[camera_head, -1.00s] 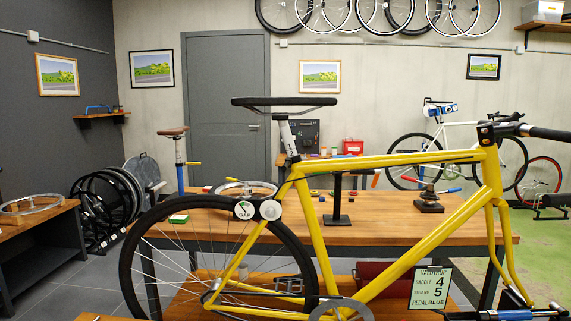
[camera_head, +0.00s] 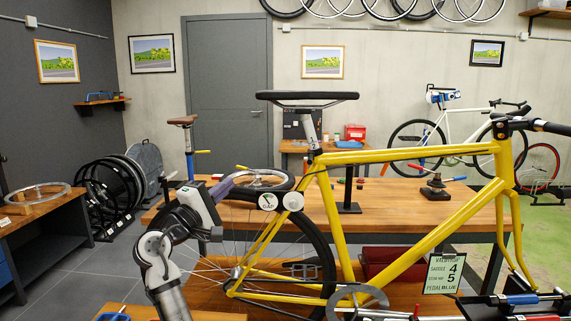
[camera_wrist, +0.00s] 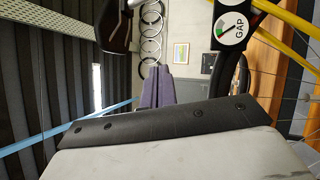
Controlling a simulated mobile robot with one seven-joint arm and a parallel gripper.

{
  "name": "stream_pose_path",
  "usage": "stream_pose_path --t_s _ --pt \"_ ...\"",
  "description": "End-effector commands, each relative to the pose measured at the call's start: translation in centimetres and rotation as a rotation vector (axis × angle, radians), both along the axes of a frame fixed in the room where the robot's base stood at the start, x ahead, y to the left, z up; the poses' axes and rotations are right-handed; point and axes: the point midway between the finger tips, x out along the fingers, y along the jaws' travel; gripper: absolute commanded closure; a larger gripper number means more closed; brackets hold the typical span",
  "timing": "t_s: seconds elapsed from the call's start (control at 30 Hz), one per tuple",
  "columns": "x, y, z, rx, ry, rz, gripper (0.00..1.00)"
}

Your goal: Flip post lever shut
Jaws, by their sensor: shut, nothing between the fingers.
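The yellow bike (camera_head: 342,225) stands side-on in front of the workbench. Its black saddle (camera_head: 307,97) sits on a silver seat post (camera_head: 310,128) that enters the frame at a dark clamp (camera_head: 314,154). A lever at this clamp is too small to make out. My gripper (camera_head: 221,189) is shut and empty, left of the seat post and lower than the clamp, near the top of the rear wheel. Its purple fingers (camera_wrist: 158,84) point toward the back wall in the wrist view. The saddle's underside (camera_wrist: 113,27) shows there at the top.
A round GAP gauge (camera_head: 267,201) sits beside the seat tube, close right of my gripper. A brown saddle on a blue post (camera_head: 189,164) with a yellow lever (camera_head: 203,152) stands behind. A sign (camera_head: 443,274) hangs at the lower right. The air left of the saddle is clear.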

Motion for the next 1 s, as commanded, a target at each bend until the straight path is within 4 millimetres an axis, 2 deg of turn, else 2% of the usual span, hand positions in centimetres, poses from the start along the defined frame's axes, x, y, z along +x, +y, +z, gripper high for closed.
stream_pose_path --t_s 0.03,0.1,0.2,0.33,0.67,0.83,1.0 --pt "0.6 -2.0 0.0 -0.029 0.042 -0.103 1.0" --pt "0.8 -4.1 -0.3 -0.058 0.09 -0.215 1.0" --pt "0.8 -5.9 -0.6 -0.081 0.134 -0.313 1.0" --pt "0.8 -6.6 -0.7 -0.091 0.153 -0.355 1.0" --pt "0.9 -6.7 -0.6 -0.089 0.151 -0.352 1.0" --pt "2.1 -8.0 0.1 -0.089 0.151 -0.353 1.0" --pt "4.4 -10.6 1.1 -0.09 0.152 -0.353 1.0"
